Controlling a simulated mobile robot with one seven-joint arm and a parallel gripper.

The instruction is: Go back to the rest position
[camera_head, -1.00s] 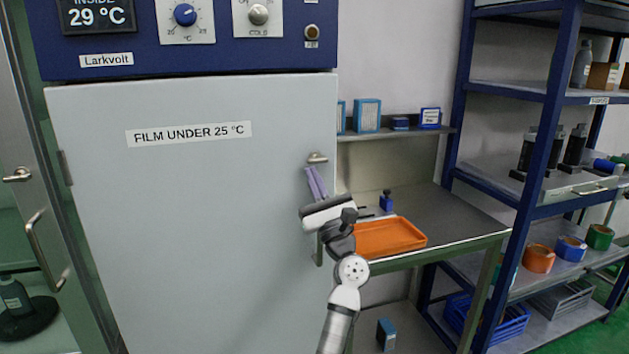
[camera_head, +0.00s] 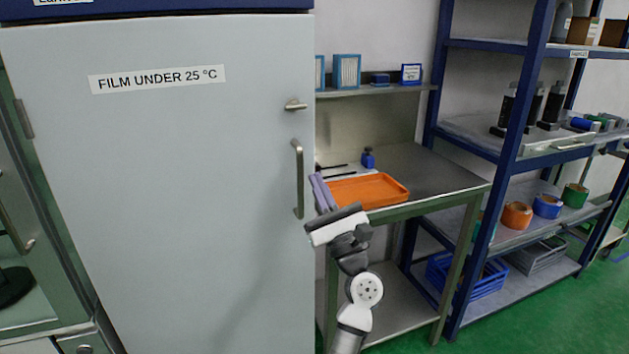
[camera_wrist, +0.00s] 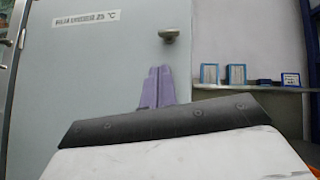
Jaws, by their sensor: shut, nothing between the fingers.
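My gripper (camera_head: 322,192) is in front of the cabinet's right edge, beside the workbench. Its purple fingers are together and hold nothing. The fingers also show in the wrist view (camera_wrist: 157,88), pointing up toward the cabinet door. The grey cabinet door (camera_head: 150,200) looks closed and carries a label reading "FILM UNDER 25 °C". Its vertical handle (camera_head: 298,180) is just left of my gripper in the head view, apart from the fingers as far as I can tell.
The workbench (camera_head: 430,170) to the right holds an orange tray (camera_head: 368,190) and a small blue item (camera_head: 368,158). A wall shelf (camera_head: 375,90) with blue boxes is above it. A blue rack (camera_head: 520,140) stands at the far right. Green floor (camera_head: 540,320) is clear at lower right.

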